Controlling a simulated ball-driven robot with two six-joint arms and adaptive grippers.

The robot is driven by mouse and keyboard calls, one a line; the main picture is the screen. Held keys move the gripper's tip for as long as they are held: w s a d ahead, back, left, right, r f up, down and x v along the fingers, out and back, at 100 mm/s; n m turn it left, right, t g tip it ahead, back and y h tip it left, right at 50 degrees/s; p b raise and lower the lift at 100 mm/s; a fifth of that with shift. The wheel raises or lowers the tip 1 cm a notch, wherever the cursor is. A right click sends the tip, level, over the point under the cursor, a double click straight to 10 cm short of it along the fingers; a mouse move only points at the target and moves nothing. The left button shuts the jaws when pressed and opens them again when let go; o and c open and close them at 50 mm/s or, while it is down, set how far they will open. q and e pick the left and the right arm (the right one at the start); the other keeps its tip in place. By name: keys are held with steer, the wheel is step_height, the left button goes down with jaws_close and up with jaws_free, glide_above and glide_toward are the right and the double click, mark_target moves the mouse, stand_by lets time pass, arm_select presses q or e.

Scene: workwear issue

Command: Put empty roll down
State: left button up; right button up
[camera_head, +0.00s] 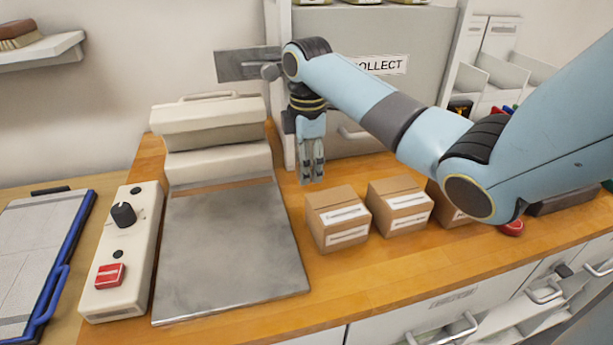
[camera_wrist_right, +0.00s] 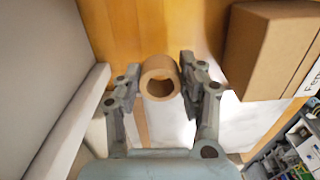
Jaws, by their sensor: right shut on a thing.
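The empty roll (camera_wrist_right: 160,62) is a short brown cardboard tube. In the right wrist view it sits between the fingers of my right gripper (camera_wrist_right: 160,85), with its round open end facing the camera. My right gripper also shows in the head view (camera_head: 312,178), pointing down over the wooden counter (camera_head: 340,278), between the grey-topped machine and the small boxes. In that view I cannot make out the roll between the fingers. I cannot tell whether the roll touches the counter. My left gripper is not in view.
Several small cardboard boxes (camera_head: 338,222) stand right of the gripper. A machine with a grey metal plate (camera_head: 228,245) stands to the left, beside a control box with a knob and red button (camera_head: 110,276). A grey cabinet marked COLLECT (camera_head: 345,90) rises behind.

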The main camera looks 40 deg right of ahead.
mark_target(307, 187)
steer(key=shift+w+d+f, duration=0.1)
steer(key=shift+w+f, duration=0.05)
steer(key=shift+f, duration=0.75)
steer(key=shift+w+d+f, duration=0.1)
steer(key=shift+w+f, duration=0.05)
steer(key=shift+f, duration=0.75)
steer(key=shift+f, duration=0.1)
steer(key=o, duration=0.8)
steer(key=shift+c, duration=0.2)
step_height(307, 187, up, 8)
steer(key=shift+f, duration=0.1)
